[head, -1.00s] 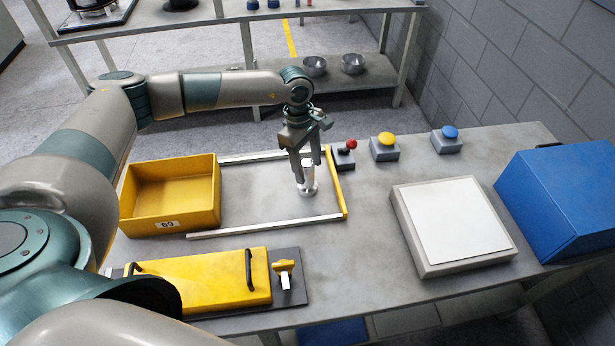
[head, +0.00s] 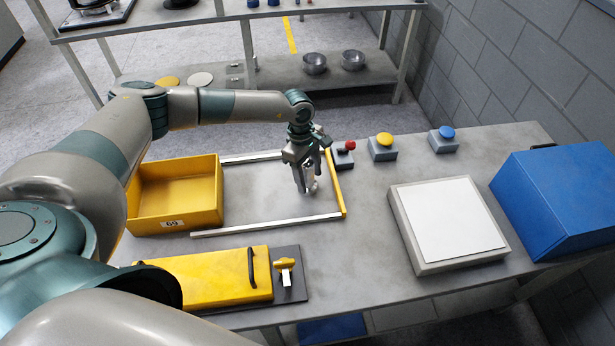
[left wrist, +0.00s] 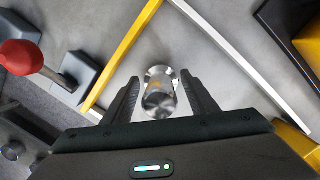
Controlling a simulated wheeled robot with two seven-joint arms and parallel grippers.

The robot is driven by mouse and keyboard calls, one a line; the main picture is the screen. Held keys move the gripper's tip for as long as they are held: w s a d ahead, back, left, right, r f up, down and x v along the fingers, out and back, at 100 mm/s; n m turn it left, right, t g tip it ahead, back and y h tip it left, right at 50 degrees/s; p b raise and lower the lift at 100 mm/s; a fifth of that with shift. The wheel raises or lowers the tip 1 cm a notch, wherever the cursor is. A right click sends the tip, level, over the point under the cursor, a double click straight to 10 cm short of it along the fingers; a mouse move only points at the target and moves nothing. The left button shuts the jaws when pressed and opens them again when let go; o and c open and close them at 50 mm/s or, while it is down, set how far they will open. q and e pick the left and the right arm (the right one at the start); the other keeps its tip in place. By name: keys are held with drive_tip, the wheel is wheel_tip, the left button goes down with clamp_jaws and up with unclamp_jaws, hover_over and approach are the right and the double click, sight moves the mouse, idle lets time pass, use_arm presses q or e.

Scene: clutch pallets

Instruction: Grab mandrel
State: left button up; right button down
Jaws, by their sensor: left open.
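The mandrel (head: 313,185) is a shiny metal cylinder with a wider round foot. It stands on the table inside the rail frame, near the frame's right end, and is partly hidden by the gripper in the head view. In the left wrist view the mandrel (left wrist: 159,94) sits between the two fingers. My left gripper (head: 304,190) points down at it, and it also shows in the left wrist view (left wrist: 161,92). Its fingers are open, one on each side of the mandrel, with gaps visible. My right gripper is not in view.
A yellow bin (head: 176,205) stands left of the mandrel. White rails (head: 265,226) and a yellow end bar (head: 335,185) border the area. A red-knobbed lever (head: 344,153) stands close behind the gripper. A yellow-lidded fixture (head: 215,275) lies in front. A white-topped box (head: 450,225) stands right.

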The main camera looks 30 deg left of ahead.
sight(309, 166)
use_arm(q)
clamp_jaws()
drive_tip(key=shift+r, duration=0.1)
drive_tip(key=shift+r+b, duration=0.45)
drive_tip(key=shift+b, duration=0.05)
drive_tip(key=r+b, duration=0.2)
drive_tip(key=r, duration=0.1)
drive_tip(key=shift+s+d, duration=0.15)
drive_tip(key=shift+s, duration=0.15)
drive_tip(key=s+d+r+b, duration=0.4)
drive_tip(key=s+r, duration=0.3)
drive_tip(key=s, duration=0.2)
drive_tip(key=shift+s+d, duration=0.4)
drive_tip(key=shift+d, duration=0.1)
